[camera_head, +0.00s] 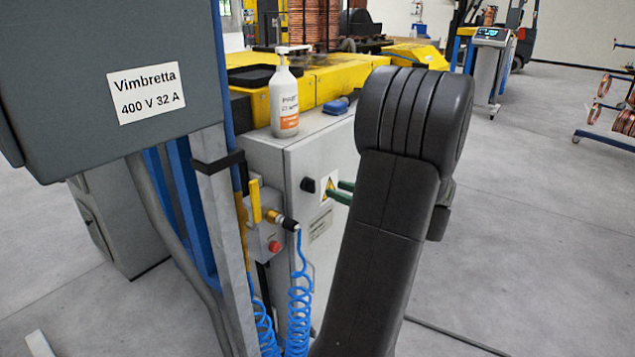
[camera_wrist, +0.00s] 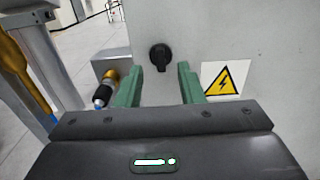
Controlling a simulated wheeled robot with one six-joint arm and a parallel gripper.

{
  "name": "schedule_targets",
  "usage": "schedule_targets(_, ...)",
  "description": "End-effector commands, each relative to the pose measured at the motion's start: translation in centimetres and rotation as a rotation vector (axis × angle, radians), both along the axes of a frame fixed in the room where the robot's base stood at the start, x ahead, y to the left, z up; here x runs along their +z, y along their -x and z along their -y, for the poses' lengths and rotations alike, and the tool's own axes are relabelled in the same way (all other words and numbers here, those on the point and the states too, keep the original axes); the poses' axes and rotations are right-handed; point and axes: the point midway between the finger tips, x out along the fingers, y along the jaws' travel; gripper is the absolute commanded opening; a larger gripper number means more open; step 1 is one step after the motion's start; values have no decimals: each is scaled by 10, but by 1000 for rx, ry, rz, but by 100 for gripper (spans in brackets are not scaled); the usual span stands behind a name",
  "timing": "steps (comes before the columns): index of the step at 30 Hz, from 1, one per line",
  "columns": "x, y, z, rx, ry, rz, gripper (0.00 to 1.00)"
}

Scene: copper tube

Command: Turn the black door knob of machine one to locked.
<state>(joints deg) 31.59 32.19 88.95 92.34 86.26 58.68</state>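The black door knob (camera_head: 308,185) is on the front of a grey cabinet door (camera_head: 325,235), to the left of a yellow warning sticker. In the wrist view the knob (camera_wrist: 159,57) lies ahead of my gripper and shows between the two fingers. My gripper (camera_wrist: 160,78) has green fingers spread apart, with nothing between them at their tips. In the head view the green fingers (camera_head: 339,193) point left toward the knob, with a gap to it. My dark arm hides the right part of the cabinet. No lock markings are readable around the knob.
A valve with a yellow handle (camera_head: 255,202) and blue coiled hoses (camera_head: 299,300) are left of the door. A grey box labelled Vimbretta (camera_head: 95,75) hangs on a post at the left. A white bottle (camera_head: 284,97) stands on the cabinet.

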Motion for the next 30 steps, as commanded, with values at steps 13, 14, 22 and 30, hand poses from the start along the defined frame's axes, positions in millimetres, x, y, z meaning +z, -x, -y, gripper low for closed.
schedule_targets(13,0,-41,-57,1,1,0,35)
schedule_targets(14,0,-42,-59,0,1,0,35)
schedule_targets(22,0,-44,-61,0,1,0,35)
schedule_targets(30,0,-44,-61,0,1,0,6)
